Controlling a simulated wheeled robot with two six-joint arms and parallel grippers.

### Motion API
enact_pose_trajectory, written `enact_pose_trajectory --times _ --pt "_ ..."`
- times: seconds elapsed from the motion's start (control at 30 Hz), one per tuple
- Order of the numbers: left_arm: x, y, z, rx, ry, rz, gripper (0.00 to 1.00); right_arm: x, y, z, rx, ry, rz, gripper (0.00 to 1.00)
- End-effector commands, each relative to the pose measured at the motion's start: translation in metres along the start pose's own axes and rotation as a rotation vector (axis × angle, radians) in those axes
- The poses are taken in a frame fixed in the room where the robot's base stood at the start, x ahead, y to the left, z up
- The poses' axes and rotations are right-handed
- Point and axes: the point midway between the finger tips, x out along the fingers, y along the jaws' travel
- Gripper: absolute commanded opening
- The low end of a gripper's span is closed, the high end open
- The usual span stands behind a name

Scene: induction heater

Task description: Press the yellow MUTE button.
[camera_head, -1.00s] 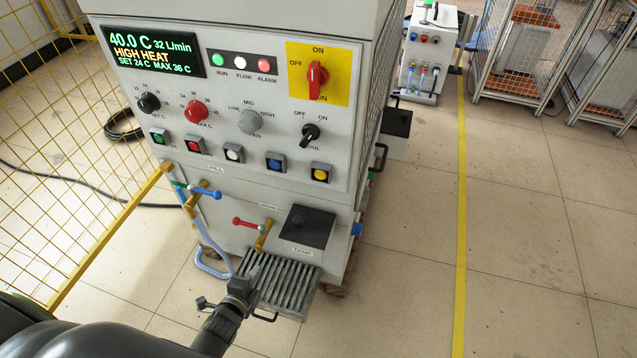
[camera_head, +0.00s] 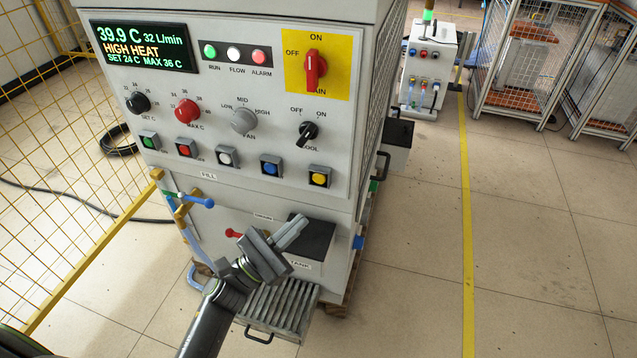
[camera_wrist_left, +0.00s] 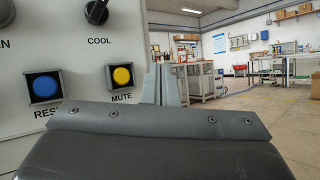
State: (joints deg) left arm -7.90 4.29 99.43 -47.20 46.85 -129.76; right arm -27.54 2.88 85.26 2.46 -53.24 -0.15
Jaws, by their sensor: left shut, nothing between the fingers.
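The yellow MUTE button (camera_head: 319,179) sits at the right end of the button row on the grey machine's front panel. In the left wrist view the yellow button (camera_wrist_left: 122,76) shows left of the fingers, with the word MUTE below it. My left gripper (camera_head: 298,228) is shut and empty, below and a little left of the button in the head view, in front of the tank lid. Its closed fingers (camera_wrist_left: 166,84) stand upright in the wrist view, apart from the button in the picture. My right gripper is not in view.
The blue button (camera_head: 271,165) is left of the yellow one, and the black COOL knob (camera_head: 308,131) is above it. The black tank lid (camera_head: 311,238) and a slatted tray (camera_head: 278,308) are below. Open floor (camera_head: 420,260) lies to the right.

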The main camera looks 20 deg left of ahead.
Motion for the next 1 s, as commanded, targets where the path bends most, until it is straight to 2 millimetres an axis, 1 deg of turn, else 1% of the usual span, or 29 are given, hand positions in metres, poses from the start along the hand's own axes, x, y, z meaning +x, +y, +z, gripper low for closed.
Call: enact_pose_trajectory --times 0.27,0.47,0.57,0.73,0.9,1.0 --pt "0.001 -0.001 0.002 0.013 -0.005 -0.006 0.0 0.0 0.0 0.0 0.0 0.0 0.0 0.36" --pt "0.004 0.002 -0.001 0.011 -0.005 -0.005 0.0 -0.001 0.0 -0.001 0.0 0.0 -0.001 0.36" --pt "0.01 0.006 -0.006 0.011 -0.005 -0.005 0.0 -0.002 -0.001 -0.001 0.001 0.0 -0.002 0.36" --pt "0.027 0.018 -0.018 0.012 -0.006 -0.006 0.0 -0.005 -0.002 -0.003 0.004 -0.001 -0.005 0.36" --pt "0.045 0.031 -0.031 0.011 -0.005 -0.005 0.0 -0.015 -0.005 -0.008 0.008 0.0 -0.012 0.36" --pt "0.048 0.034 -0.035 0.012 -0.005 -0.006 0.0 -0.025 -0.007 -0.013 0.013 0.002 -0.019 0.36"
